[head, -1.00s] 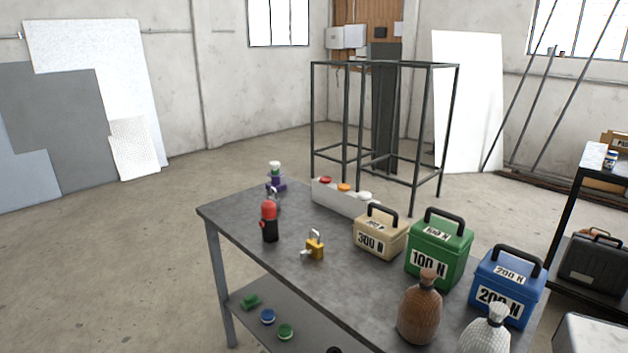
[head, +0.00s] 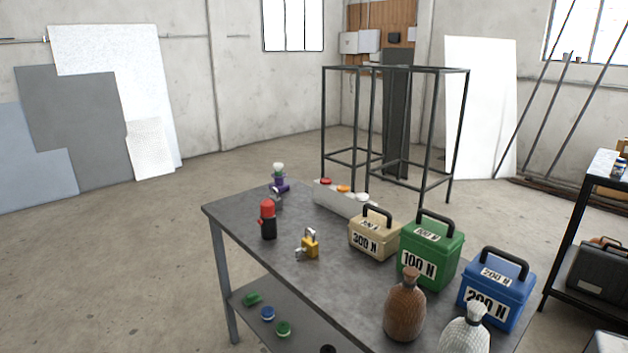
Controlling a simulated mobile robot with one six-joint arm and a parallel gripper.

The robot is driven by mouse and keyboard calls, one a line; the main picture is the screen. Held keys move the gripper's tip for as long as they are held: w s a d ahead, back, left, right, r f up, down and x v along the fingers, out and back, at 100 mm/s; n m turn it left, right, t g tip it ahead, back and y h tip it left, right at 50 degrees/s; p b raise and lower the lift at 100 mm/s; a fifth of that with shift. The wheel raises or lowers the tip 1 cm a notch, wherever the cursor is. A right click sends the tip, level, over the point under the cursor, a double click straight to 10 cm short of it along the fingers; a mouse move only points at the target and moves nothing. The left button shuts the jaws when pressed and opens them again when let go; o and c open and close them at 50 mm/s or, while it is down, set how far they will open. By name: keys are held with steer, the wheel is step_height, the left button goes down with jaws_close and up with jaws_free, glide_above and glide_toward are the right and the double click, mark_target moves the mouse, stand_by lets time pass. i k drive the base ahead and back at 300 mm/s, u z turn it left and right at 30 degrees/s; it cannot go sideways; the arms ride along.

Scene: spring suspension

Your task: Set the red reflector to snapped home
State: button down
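A small round red piece (head: 326,181), which looks like the red reflector, sits at the left end of a long pale block (head: 345,204) at the far edge of the grey table (head: 330,290). An orange round piece (head: 344,188) and a white one (head: 362,197) sit beside it on the same block. At this size I cannot tell whether the red piece is fully seated. My gripper is not in view.
On the table stand a red-and-black object (head: 268,220), a yellow padlock (head: 310,244), a beige box (head: 374,236), a green box (head: 430,256), a blue box (head: 496,290) and a brown bottle (head: 405,308). A black frame (head: 432,140) stands behind. Floor at left is clear.

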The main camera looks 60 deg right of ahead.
mark_target(324, 181)
steer(key=z, duration=0.1)
steer(key=i, duration=0.95)
steer(key=u, duration=0.05)
